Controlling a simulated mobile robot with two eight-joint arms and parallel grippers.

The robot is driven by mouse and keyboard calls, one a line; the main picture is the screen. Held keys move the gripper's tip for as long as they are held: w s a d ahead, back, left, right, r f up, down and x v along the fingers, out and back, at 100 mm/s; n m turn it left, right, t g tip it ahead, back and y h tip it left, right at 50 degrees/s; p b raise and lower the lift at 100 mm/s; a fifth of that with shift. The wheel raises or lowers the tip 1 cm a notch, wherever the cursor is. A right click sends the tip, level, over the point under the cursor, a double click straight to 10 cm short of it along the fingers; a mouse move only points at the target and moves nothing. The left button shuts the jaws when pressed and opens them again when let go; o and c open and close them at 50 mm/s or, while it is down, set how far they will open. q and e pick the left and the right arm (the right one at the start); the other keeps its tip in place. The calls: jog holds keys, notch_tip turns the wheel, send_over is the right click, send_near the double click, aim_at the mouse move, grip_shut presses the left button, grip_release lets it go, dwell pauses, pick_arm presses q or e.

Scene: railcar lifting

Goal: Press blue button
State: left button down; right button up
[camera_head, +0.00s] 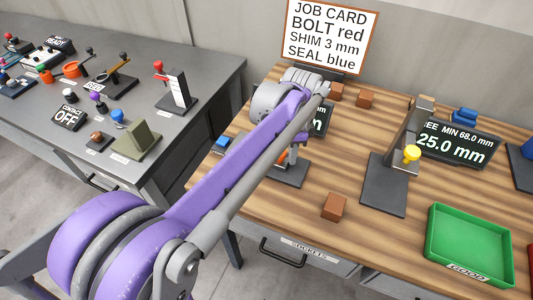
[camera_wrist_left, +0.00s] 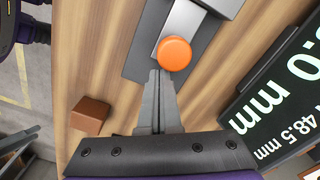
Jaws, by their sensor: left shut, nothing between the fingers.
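Several blue things show in the head view, and I cannot tell for sure which is the blue button. A small blue block (camera_head: 221,144) sits at the left edge of the wooden table, partly behind my left arm. A round blue knob (camera_head: 117,115) stands on the grey table. My left gripper (camera_wrist_left: 160,76) is shut and empty, its fingertips close to a round orange knob (camera_wrist_left: 174,53) on a dark base in the left wrist view. I cannot tell whether they touch. The orange knob (camera_head: 282,158) is partly hidden in the head view. My right gripper is out of view.
A brown block (camera_head: 334,207) lies on the wooden table (camera_head: 265,214). A gauge stand with a yellow knob (camera_head: 411,153) stands right of it, near a display (camera_head: 457,144). A green tray (camera_head: 470,240) is at the front right. The grey table (camera_head: 212,77) holds several controls.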

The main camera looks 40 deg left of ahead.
pick_arm(q)
jog(key=shift+a, duration=0.15)
dwell(0.5)
jog(key=shift+s+a, duration=0.1)
jog(key=shift+a, duration=0.2)
dwell(0.5)
jog(key=shift+d+r+p, duration=0.35)
jog(key=shift+d+r, duration=0.05)
jog(key=shift+d, duration=0.1)
jog(key=shift+w+d+r, duration=0.2)
jog(key=shift+d, duration=0.2)
notch_tip(320, 180, up, 7)
jog(key=p, duration=0.4)
jog(key=shift+p, duration=0.3)
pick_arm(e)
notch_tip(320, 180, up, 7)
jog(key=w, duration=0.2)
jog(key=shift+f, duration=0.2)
pick_arm(q)
jog(key=shift+s+f, duration=0.1)
